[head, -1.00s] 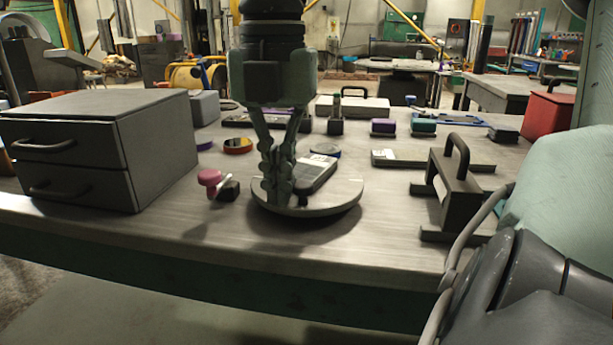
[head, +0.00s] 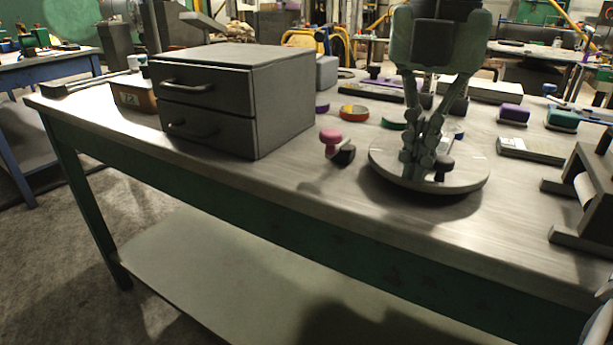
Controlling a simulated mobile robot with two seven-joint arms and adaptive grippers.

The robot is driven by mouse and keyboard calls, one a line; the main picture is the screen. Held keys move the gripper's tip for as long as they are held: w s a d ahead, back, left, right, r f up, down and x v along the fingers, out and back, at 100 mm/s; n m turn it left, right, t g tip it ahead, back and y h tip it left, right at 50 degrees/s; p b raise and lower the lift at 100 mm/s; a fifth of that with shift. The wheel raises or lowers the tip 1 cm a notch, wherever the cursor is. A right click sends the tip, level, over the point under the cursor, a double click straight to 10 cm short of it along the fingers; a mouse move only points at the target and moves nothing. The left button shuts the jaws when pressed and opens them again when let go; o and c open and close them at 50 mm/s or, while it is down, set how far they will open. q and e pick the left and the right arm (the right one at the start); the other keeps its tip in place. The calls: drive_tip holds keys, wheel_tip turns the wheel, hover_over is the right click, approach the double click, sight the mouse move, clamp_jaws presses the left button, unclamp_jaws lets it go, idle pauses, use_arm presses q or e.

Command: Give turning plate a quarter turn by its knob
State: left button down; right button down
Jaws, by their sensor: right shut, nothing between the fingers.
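The turning plate (head: 384,172) is a round grey disc on the bench, near its front edge. Its knob (head: 444,164) is dark, with a mushroom shape, and stands on the front right part of the disc. My right gripper (head: 420,168) points down over the plate with its fingers shut and empty. The fingertips are just left of the knob; whether they touch it or the plate I cannot tell. The fingers hide the middle of the plate.
A grey two-drawer cabinet (head: 210,88) stands left on the bench (head: 270,190). A pink knob (head: 330,137) stands left of the plate. An orange disc (head: 353,112) and purple block (head: 514,113) lie behind. A dark handled frame (head: 585,190) is at right.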

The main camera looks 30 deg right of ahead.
sight(447, 160)
drive_tip(key=shift+s+d, duration=0.1)
drive_tip(key=shift+s, duration=0.05)
drive_tip(key=shift+s+d, duration=0.15)
drive_tip(key=shift+s, duration=0.1)
drive_tip(key=shift+s+b, duration=0.1)
drive_tip(key=shift+b, duration=0.25)
drive_tip(key=shift+s+d, duration=0.3)
idle(0.4)
drive_tip(key=shift+s+d+b, duration=0.35)
drive_tip(key=shift+b, duration=0.1)
drive_tip(key=shift+d, duration=0.1)
drive_tip(key=shift+s+d+b, duration=0.3)
idle(0.4)
